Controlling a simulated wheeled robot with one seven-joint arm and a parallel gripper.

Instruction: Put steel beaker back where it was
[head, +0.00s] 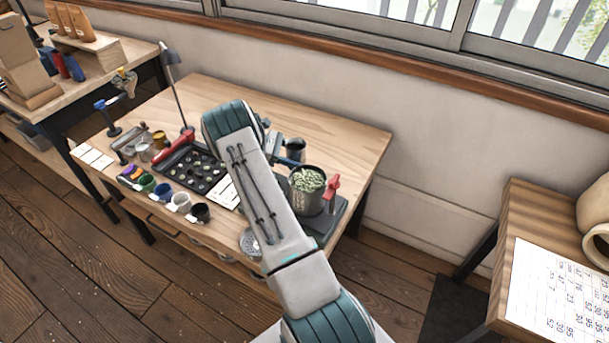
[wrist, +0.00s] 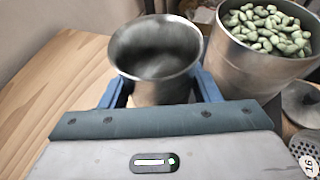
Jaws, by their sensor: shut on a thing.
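The steel beaker (wrist: 155,48) is an empty, round metal cup in the wrist view, upright with its mouth facing up. My gripper (wrist: 160,88) is shut on it, with a blue finger on each side of its body. In the head view the beaker (head: 294,147) shows small and dark just beyond my arm, near the back right of the wooden table (head: 340,120). I cannot tell whether the beaker's base touches the table.
A larger steel pot of green beans (head: 307,182) stands close to the right of the beaker, on a dark scale-like base. A black tray (head: 195,165), a lamp (head: 176,85) and several small cups lie left of my arm. The table's back right is clear.

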